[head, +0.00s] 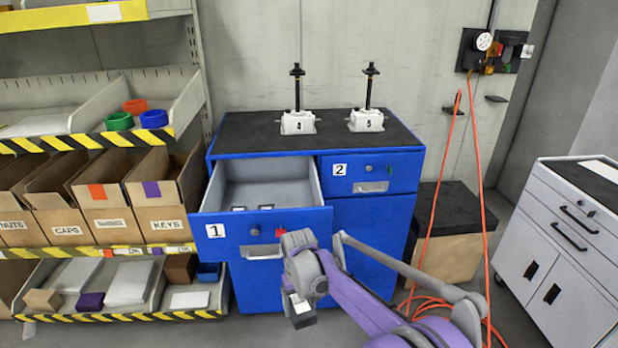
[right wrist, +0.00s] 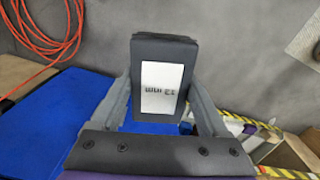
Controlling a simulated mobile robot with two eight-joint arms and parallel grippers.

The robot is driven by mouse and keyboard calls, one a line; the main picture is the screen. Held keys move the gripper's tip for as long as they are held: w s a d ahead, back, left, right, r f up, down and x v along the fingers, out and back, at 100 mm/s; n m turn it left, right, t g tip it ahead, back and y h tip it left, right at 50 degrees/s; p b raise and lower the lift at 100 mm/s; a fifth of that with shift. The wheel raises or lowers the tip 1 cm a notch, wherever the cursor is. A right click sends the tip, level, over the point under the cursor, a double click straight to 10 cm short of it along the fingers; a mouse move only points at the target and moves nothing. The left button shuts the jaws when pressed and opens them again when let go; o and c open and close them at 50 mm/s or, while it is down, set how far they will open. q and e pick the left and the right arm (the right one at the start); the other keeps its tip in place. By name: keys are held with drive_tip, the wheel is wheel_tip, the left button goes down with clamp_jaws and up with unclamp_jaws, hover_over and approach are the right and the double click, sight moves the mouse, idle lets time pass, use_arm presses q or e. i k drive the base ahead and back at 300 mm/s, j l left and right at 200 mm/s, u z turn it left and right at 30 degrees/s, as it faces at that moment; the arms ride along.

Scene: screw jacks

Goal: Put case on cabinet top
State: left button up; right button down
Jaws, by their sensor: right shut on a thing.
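The case (right wrist: 160,85) is a dark grey box with a white label that seems to read "12 mm", upside down in the right wrist view. My right gripper (right wrist: 160,100) is shut on it, with one finger on each side. In the head view the case (head: 302,318) hangs below my right gripper (head: 300,290), in front of the blue cabinet and lower than its open drawer. The cabinet top (head: 250,132) is black, with free surface around two white screw jacks (head: 298,122) (head: 366,120). My left gripper is not in view.
Drawer 1 (head: 262,228) is pulled out at the cabinet's left, with small dark items inside. Drawer 2 (head: 368,173) is shut. Shelves with bins (head: 100,200) stand left. An orange hose (head: 481,190) hangs at right, near a grey cabinet (head: 560,240).

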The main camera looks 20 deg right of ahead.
sight(241, 136)
drive_tip(key=i+j+u, duration=0.2)
drive_tip(key=u, duration=0.3)
drive_tip(key=i+u, duration=0.5)
drive_tip(key=i+j, duration=0.15)
drive_tip(key=i, duration=0.25)
drive_tip(key=i+j, duration=0.15)
drive_tip(key=i, duration=0.3)
